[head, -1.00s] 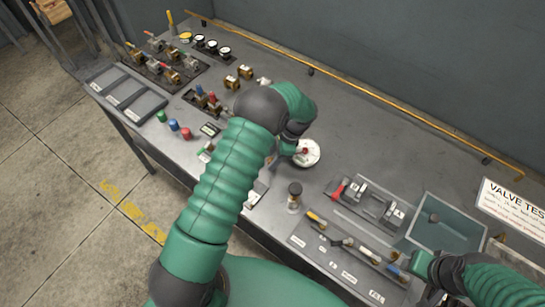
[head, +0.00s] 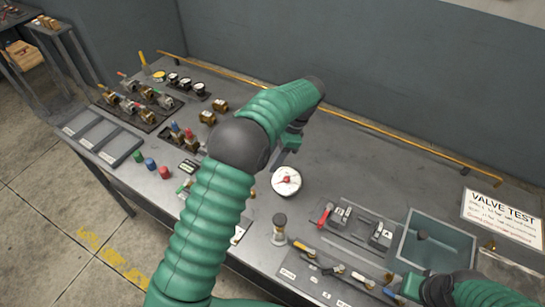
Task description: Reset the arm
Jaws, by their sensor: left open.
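My left arm rises from the bottom of the head view, bends at a dark elbow, and reaches over the bench. Its gripper (head: 284,156) points down just behind a round white gauge (head: 287,184) with a red centre. The jaws are open and seem empty, though the arm partly hides them. The gauge lies on the bench, apart from the jaws as far as I can tell. My right gripper (head: 408,287) is at the lower right, by the front tool tray; its fingers are too unclear to read.
The grey bench (head: 360,150) has clear room at the back right. A glass jar (head: 279,230), a tool tray (head: 320,278), a red-handled tool set (head: 355,222) and an open grey bin (head: 437,247) stand at the front right. Valves (head: 140,103) fill the left. A yellow rail (head: 400,145) runs along the back.

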